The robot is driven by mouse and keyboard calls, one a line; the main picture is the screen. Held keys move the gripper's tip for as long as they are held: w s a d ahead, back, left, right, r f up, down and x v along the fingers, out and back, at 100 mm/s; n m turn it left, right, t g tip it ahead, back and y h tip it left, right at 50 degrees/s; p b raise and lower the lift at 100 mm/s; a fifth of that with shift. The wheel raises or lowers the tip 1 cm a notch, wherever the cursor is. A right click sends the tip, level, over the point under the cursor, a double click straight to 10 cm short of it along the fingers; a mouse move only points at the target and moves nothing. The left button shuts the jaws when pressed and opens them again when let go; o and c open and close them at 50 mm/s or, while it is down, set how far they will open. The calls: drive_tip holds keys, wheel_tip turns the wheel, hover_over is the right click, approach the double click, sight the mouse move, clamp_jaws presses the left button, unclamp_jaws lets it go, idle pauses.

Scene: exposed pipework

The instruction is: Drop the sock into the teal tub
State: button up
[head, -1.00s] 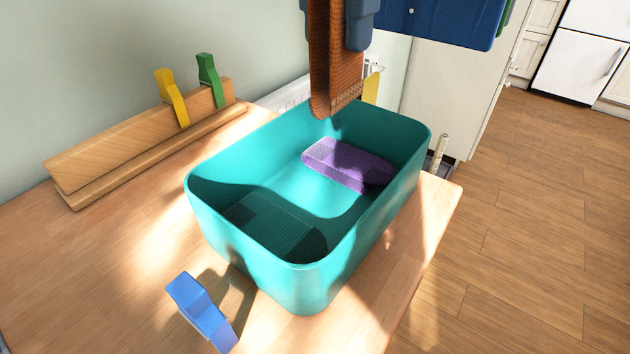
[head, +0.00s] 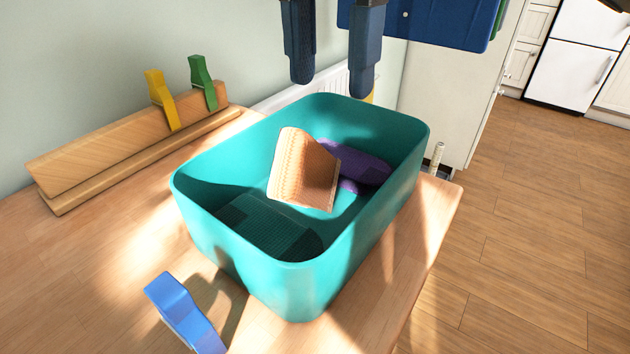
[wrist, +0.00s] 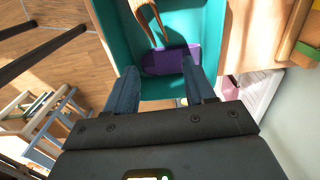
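The teal tub (head: 290,285) stands on the wooden tabletop. An orange-brown sock (head: 303,170) is inside the tub's outline, tilted, below my gripper and apart from it. Whether it touches the tub floor is unclear. A purple folded sock (head: 352,162) lies behind it at the tub's far right, partly hidden. A dark teal sock (head: 270,226) lies in shadow at the near left of the tub. My gripper (head: 331,80) is open and empty above the tub's far side. In the wrist view the orange-brown sock (wrist: 148,18) and the purple sock (wrist: 170,61) show beyond the open fingers.
Wooden boards (head: 135,145) with a yellow clip (head: 161,98) and a green clip (head: 202,82) lie left of the tub. A blue clip (head: 185,315) stands near the front. A white radiator (head: 300,90) is behind. Open floor (head: 530,210) lies to the right.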

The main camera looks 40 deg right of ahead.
drive_tip(key=shift+o, duration=0.3)
wheel_tip(320, 180, up, 8)
drive_tip(key=shift+p, duration=0.4)
drive_tip(key=shift+w+f, duration=0.1)
